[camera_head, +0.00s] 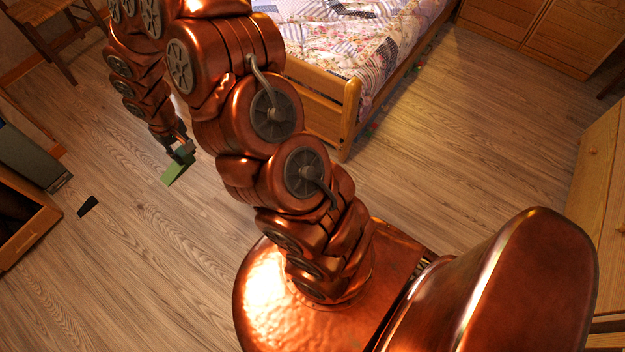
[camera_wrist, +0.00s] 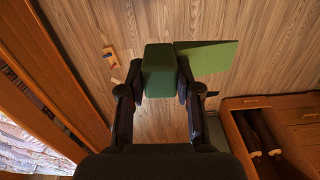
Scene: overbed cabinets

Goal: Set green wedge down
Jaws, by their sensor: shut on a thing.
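The green wedge (camera_wrist: 158,70) is between the two fingers of my gripper (camera_wrist: 157,92) in the wrist view, with its dark green face towards the camera. A lighter green flat face (camera_wrist: 208,57) shows just right of the right finger. I cannot tell whether it is part of the same piece. In the head view my gripper (camera_head: 183,147) is at the left, pointing down, with green (camera_head: 174,174) at its tips. Whether the wedge touches the floor is unclear.
Bare wooden floor (camera_head: 150,235) surrounds the gripper. A small black piece (camera_head: 87,206) lies on it. A wooden cabinet (camera_head: 22,225) stands at the left, a bed (camera_head: 340,105) at the back.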

